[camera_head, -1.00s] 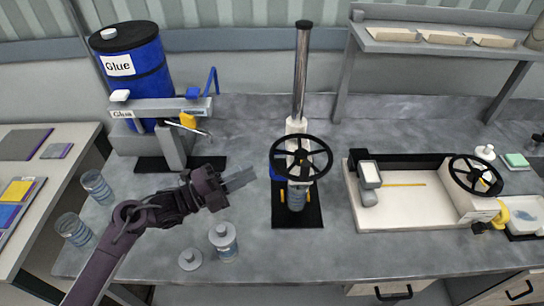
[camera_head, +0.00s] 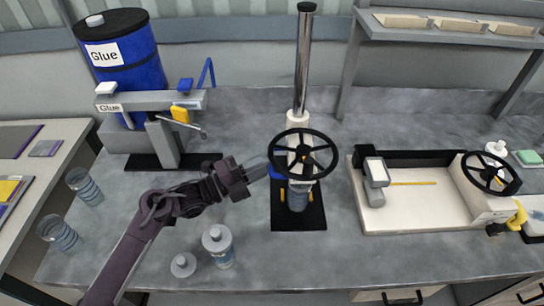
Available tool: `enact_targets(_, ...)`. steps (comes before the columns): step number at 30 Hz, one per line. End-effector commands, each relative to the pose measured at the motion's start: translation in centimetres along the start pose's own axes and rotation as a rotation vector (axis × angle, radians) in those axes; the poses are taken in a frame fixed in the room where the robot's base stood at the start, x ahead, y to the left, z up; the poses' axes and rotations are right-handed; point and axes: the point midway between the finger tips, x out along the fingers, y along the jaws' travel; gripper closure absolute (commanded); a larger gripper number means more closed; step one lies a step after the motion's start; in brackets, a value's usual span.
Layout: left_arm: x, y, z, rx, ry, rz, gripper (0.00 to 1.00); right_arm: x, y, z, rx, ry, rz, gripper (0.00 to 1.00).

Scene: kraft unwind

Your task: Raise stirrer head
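The stirrer stands mid-bench, with a tall chrome column (camera_head: 302,60), a white head (camera_head: 297,122) and a black handwheel (camera_head: 304,133) on its front. A jar (camera_head: 298,196) sits under the head on the black base (camera_head: 314,216); the wheel hides part of the head. My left gripper (camera_head: 262,171) is just left of the handwheel, its grey fingers pointing right toward the rim. I cannot tell if the fingers touch the rim or how far apart they are. My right gripper is not in view.
A blue glue drum (camera_head: 125,60) and glue dispenser (camera_head: 150,104) stand at the left. A lidded jar (camera_head: 219,247), a loose lid (camera_head: 183,265) and two glasses are near the front left. A white tray machine (camera_head: 420,205) with its own handwheel (camera_head: 491,174) stands at the right.

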Motion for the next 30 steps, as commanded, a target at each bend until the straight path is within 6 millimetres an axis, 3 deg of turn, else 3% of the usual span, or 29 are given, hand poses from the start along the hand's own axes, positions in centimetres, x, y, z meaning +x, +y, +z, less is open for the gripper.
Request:
enact_targets(6,2.1,-0.1,0.0,0.000,-0.001,-0.001,0.78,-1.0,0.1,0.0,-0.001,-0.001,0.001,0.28)
enact_targets(14,2.3,0.1,0.0,0.001,0.000,0.000,0.78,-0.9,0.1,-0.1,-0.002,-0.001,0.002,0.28)
enact_targets(20,2.3,0.1,0.0,0.001,-0.001,0.000,1.00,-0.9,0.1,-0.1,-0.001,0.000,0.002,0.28)
enact_targets(30,2.4,-0.1,0.4,0.003,-0.001,0.000,1.00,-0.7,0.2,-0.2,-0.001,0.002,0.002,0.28)
